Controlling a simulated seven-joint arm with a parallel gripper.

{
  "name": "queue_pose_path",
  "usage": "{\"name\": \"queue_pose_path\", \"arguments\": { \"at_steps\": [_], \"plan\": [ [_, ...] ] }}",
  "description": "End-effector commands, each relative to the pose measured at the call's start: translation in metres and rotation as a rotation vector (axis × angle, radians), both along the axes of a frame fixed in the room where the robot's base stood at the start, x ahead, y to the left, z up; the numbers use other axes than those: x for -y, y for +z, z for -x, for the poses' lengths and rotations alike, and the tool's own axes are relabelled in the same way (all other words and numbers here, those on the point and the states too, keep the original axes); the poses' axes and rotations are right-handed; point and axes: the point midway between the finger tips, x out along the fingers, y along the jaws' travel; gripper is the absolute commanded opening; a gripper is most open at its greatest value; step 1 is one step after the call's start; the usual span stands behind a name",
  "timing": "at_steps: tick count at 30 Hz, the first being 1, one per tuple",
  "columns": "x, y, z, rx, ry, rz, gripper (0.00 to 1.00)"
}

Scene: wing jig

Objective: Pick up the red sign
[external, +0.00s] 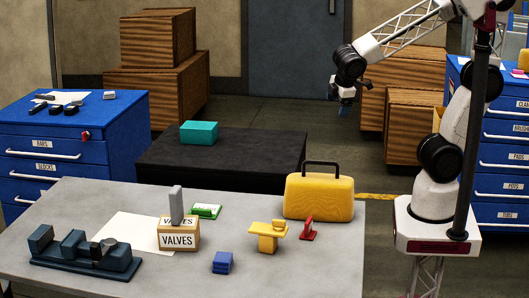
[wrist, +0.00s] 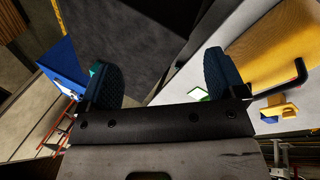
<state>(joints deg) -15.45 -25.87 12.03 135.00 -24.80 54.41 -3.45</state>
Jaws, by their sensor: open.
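The red sign (external: 308,230) is a small upright red piece on the grey table, just in front of the yellow case and right of a yellow part. My gripper (external: 346,103) hangs high above and behind the table in the external view, well apart from the sign. In the wrist view my gripper (wrist: 161,82) shows two dark fingers spread wide with nothing between them. I cannot make out the red sign in the wrist view.
A black platform (external: 220,165) stands behind.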

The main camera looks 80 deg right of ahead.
Motion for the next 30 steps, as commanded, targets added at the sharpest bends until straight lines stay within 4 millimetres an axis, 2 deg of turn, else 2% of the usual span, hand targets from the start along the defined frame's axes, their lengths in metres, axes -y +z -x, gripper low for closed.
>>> {"name": "queue_pose_path", "arguments": {
  "at_steps": [3,14,24,30],
  "plan": [
    [-0.02,-0.006,-0.021,-0.015,0.111,0.076,0.89],
    [-0.09,-0.028,-0.076,-0.036,0.437,0.303,0.89],
    [-0.179,-0.055,-0.116,-0.029,0.753,0.516,0.89],
    [-0.233,-0.073,-0.127,-0.016,0.922,0.631,0.89]
  ]
}}
